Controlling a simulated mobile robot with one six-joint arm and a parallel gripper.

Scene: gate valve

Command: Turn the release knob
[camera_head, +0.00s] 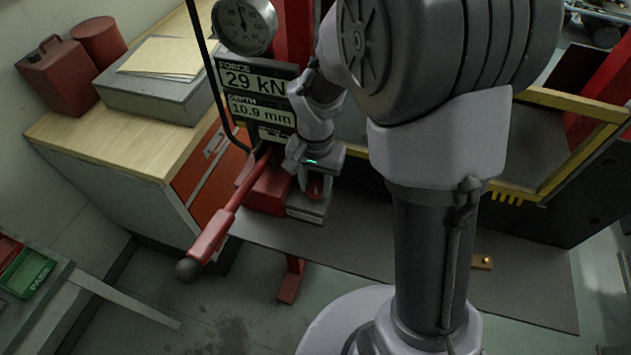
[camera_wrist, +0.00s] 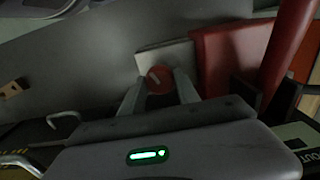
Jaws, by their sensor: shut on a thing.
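The release knob (camera_wrist: 158,78) is a small round red knob with a pale mark on its face, beside a light metal plate (camera_wrist: 163,54). In the wrist view my gripper (camera_wrist: 159,86) has one finger on each side of the knob and is shut on it. In the head view my gripper (camera_head: 314,184) points down at the red knob, low on the press beside a red block (camera_head: 268,190). The fingers partly hide the knob there.
A red lever (camera_head: 215,225) with a dark ball end slants out to the left of my gripper. A display (camera_head: 255,95) above reads 29 kN and 10.9 mm, with a round gauge (camera_head: 244,25) over it. A wooden-topped cabinet (camera_head: 110,140) stands left.

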